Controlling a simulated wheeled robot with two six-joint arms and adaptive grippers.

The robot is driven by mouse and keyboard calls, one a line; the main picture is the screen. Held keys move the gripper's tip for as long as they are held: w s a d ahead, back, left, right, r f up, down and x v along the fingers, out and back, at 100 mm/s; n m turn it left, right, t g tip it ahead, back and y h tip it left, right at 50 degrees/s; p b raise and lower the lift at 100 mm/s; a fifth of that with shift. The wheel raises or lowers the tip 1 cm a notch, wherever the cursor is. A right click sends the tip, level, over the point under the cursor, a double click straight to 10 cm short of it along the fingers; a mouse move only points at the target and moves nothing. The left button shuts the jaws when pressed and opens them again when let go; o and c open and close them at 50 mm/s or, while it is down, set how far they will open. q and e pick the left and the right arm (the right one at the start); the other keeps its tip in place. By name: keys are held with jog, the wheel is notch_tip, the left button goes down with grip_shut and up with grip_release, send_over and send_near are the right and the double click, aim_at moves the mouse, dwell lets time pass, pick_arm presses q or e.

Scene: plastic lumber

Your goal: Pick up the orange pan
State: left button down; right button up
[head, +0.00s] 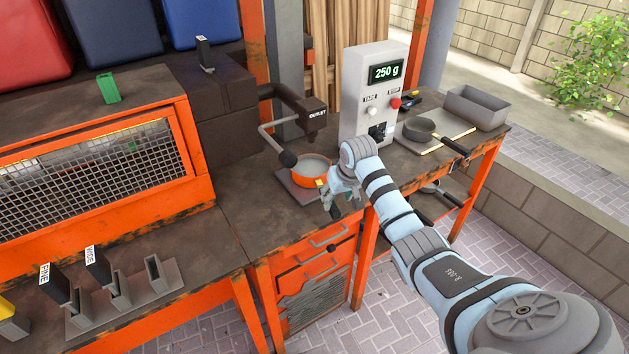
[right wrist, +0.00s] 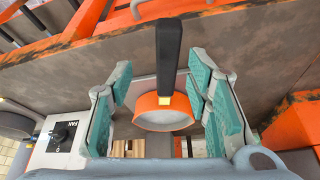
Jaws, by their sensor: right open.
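The orange pan (head: 310,175) sits on a grey plate (head: 291,186) below the outlet spout in the head view. My right gripper (head: 340,197) is at the pan's right front side and hides the handle there. In the right wrist view, my open right gripper (right wrist: 160,85) has teal finger pads on both sides of the pan's black handle (right wrist: 170,55). The pads look apart from the handle. The orange pan's bowl (right wrist: 162,111) shows beyond the handle, between the fingers. My left gripper is not in view.
The grey scale box (head: 370,95) reading 250 g stands right behind my right gripper. The outlet arm (head: 306,112) hangs over the pan. A dark pan (head: 420,131) and a grey bin (head: 476,108) are to the right.

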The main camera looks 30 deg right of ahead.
aim_at(333, 205)
jog(key=x, duration=0.2)
jog(key=b+x, duration=0.1)
jog(key=x, duration=0.1)
jog(key=a+x, duration=0.1)
jog(key=x, duration=0.1)
jog(key=shift+c, duration=0.2)
grip_shut()
